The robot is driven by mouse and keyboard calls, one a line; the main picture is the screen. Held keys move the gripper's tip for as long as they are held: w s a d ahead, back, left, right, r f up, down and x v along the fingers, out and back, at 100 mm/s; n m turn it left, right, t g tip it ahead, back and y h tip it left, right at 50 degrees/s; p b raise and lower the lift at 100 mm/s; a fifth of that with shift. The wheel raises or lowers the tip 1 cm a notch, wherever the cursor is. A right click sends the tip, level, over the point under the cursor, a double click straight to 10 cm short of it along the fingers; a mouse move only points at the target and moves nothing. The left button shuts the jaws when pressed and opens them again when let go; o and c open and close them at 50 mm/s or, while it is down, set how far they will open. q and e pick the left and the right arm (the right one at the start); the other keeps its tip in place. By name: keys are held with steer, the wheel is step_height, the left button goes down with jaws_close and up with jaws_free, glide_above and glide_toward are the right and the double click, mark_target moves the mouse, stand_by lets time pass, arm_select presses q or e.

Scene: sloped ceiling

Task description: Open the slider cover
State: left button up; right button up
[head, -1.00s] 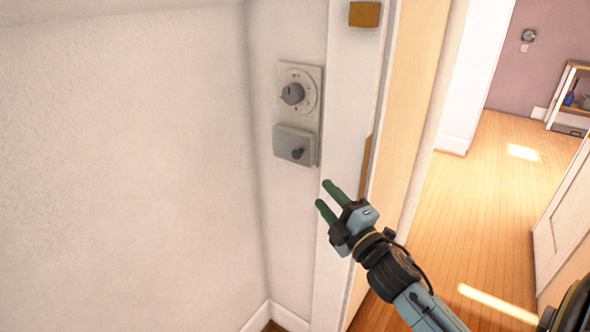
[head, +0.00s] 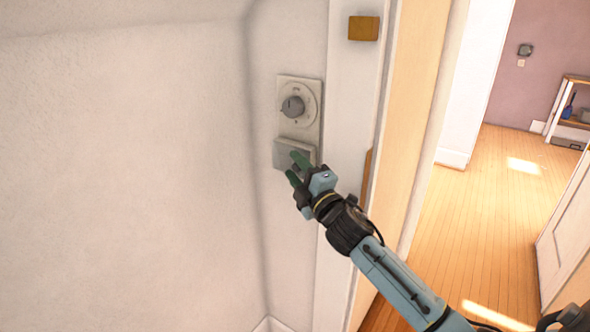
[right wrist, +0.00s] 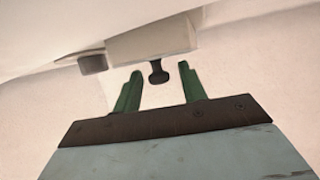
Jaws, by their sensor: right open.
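The slider cover (head: 286,152) is a small grey box on the wall plate, below a round dial. Its dark knob is hidden behind my gripper in the head view. In the right wrist view the cover (right wrist: 150,42) is a pale block with the dark knob (right wrist: 158,72) sticking out. My right gripper (head: 296,167) has green fingers and is in front of the cover. In the right wrist view its fingers (right wrist: 158,82) are open, one on each side of the knob's line. I cannot tell whether they touch it. My left gripper is out of view.
The dial (head: 293,106) sits on the plate (head: 299,82) above the cover. A white door frame (head: 345,130) with an orange-brown block (head: 363,28) stands just right. Beyond it is open wooden floor (head: 480,210). Bare wall (head: 120,170) fills the left.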

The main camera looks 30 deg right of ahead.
steer(key=shift+w, duration=0.3)
steer(key=shift+c, duration=0.3)
jaws_close()
